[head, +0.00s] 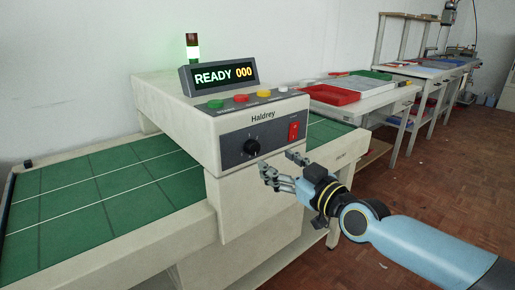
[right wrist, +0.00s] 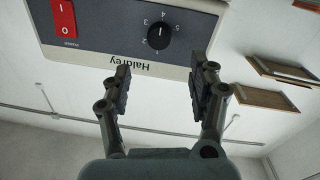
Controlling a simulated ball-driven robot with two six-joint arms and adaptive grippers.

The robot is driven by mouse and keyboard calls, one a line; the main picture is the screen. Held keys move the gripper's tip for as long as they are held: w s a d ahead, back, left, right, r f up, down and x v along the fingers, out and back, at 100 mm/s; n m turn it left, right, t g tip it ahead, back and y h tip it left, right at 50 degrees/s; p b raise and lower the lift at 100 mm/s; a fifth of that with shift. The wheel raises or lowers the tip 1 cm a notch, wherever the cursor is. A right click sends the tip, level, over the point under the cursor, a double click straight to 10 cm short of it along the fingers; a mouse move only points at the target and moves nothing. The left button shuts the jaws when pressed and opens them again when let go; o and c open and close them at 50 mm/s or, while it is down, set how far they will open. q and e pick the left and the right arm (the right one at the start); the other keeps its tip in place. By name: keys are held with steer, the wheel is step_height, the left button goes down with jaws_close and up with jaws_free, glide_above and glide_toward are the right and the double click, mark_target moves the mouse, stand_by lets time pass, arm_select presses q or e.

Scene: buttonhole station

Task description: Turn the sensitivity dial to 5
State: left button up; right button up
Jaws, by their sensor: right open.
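The sensitivity dial (head: 252,147) is a round black knob on the dark front panel of the beige Haldrey box. In the right wrist view, which shows the panel upside down, the dial (right wrist: 159,37) has a white pointer line toward the top of the picture. Small digits ring it; I cannot tell surely which one the pointer meets. My right gripper (head: 283,164) is open and empty, just right of and below the dial. In the right wrist view its fingers (right wrist: 160,80) spread on either side of the dial's line, apart from it. My left gripper is not in view.
A red power switch (head: 293,131) is on the same panel, right of the dial. Several coloured buttons (head: 240,98) and a display (head: 220,75) reading READY 000 are on top. A green belt (head: 100,190) runs beneath the box. A red tray (head: 333,95) stands behind.

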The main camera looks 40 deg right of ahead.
mark_target(255, 149)
steer(key=w+b, duration=0.1)
steer(key=w, duration=0.3)
steer(key=w+b, duration=0.1)
steer(key=w, duration=0.3)
steer(key=shift+f, duration=0.2)
steer(key=shift+w, duration=0.45)
steer(key=c, duration=1.2)
